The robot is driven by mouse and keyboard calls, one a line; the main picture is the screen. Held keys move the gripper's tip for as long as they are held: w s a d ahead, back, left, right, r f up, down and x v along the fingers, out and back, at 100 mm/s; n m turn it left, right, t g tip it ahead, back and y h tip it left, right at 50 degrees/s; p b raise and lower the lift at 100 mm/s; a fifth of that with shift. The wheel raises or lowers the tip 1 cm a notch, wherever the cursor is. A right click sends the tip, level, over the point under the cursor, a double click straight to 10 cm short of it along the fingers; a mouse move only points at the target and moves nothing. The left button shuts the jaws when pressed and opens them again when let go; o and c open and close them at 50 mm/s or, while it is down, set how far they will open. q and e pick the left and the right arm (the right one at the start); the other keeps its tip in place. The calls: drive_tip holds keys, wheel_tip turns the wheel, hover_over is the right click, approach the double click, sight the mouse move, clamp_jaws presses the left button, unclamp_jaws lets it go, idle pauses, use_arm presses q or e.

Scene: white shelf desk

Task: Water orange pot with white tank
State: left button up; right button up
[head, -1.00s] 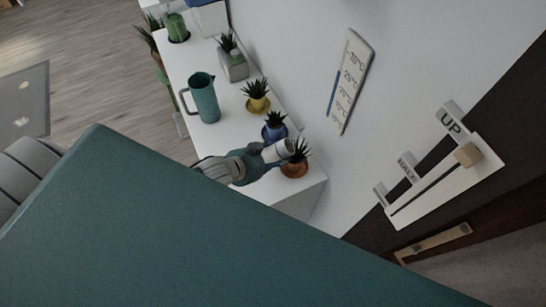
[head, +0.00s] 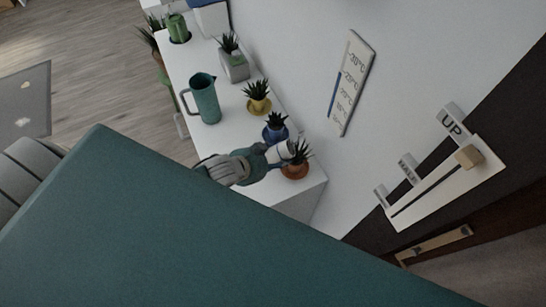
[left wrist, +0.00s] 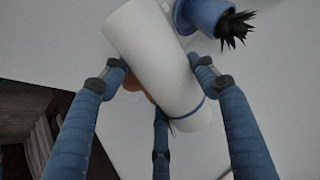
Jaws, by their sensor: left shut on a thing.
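The white tank (head: 281,151) is a white cylinder held by my left gripper (head: 266,156), tilted beside the orange pot (head: 295,171). The orange pot stands near the desk's right end with a spiky plant. In the left wrist view the white tank (left wrist: 152,55), with a blue band near its lower end, lies between the blue fingers of my left gripper (left wrist: 155,80). There the orange pot is mostly hidden behind the tank; a bit of orange shows beside it. Whether water is flowing cannot be seen. My right gripper is not in view.
A blue pot (head: 274,132) stands just beside the orange one and shows in the left wrist view (left wrist: 203,14). A yellow pot (head: 258,104), a grey planter (head: 236,68) and a teal pitcher (head: 206,101) stand farther along the white desk (head: 227,133). The wall runs close behind.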

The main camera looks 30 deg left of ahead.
use_arm(q)
drive_tip(key=shift+a+r+m+g+y, duration=0.15)
drive_tip(key=shift+m+g+y, duration=0.15)
drive_tip(key=shift+g+y, duration=0.45)
idle(1.2)
drive_tip(key=shift+r+m+g+y, duration=0.25)
drive_tip(key=shift+g+y, duration=0.15)
drive_tip(key=shift+y, duration=0.25)
drive_tip(key=shift+r+m+g+y, duration=0.2)
drive_tip(key=shift+g+y, duration=0.15)
drive_tip(key=shift+y, duration=0.25)
idle(4.8)
